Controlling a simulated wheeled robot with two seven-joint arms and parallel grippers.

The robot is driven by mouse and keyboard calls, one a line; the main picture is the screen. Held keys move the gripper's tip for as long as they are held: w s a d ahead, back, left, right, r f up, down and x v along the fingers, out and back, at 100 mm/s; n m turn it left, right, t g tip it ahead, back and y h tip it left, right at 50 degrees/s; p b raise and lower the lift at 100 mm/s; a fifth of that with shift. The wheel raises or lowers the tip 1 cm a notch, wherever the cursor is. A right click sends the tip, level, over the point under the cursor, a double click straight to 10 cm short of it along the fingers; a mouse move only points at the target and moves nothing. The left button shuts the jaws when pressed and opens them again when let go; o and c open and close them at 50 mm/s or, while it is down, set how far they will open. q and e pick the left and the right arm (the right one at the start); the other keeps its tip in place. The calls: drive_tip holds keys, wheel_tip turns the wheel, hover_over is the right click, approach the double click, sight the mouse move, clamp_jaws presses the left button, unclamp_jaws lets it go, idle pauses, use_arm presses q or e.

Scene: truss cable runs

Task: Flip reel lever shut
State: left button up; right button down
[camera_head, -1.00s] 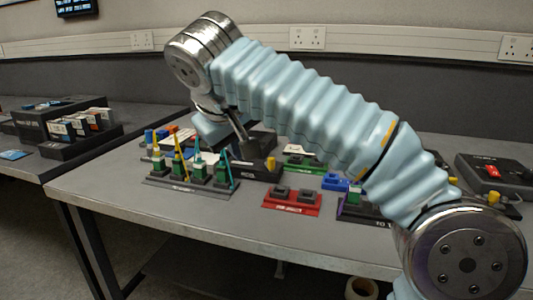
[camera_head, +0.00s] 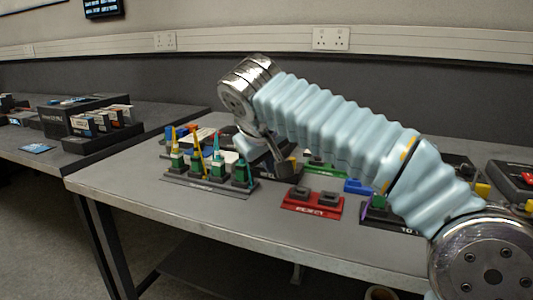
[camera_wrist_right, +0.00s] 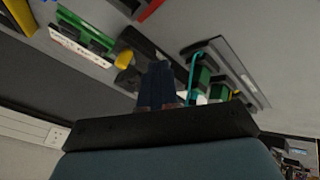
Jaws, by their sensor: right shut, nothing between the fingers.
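My right gripper (camera_head: 284,166) hangs over the table beside a dark block, with its fingers together and nothing between them. Its shut fingers also show in the right wrist view (camera_wrist_right: 160,84). In that view a dark block (camera_wrist_right: 148,48) with a yellow knob (camera_wrist_right: 124,60) lies just beyond the fingertips; I cannot tell whether they touch. I cannot clearly make out a reel lever; the gripper and arm cover part of that area in the head view. My left gripper is not in view.
A grey rack (camera_head: 208,186) with green connectors and coloured upright cables stands left of the gripper. A red fixture (camera_head: 312,204) is at the front, a green one (camera_head: 318,166) behind. A second table with boxes (camera_head: 75,118) is at left. The table's front left is clear.

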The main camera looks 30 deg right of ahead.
drive_tip(key=shift+w+d+f, duration=0.2)
drive_tip(key=shift+w+d, duration=0.05)
drive_tip(key=shift+d, duration=0.5)
drive_tip(key=shift+w+d+f, duration=0.2)
drive_tip(key=shift+w+d, duration=0.05)
drive_tip(key=shift+d, duration=0.5)
drive_tip(key=shift+w+d+f, duration=0.2)
drive_tip(key=shift+w+d, duration=0.05)
drive_tip(key=shift+d, duration=0.5)
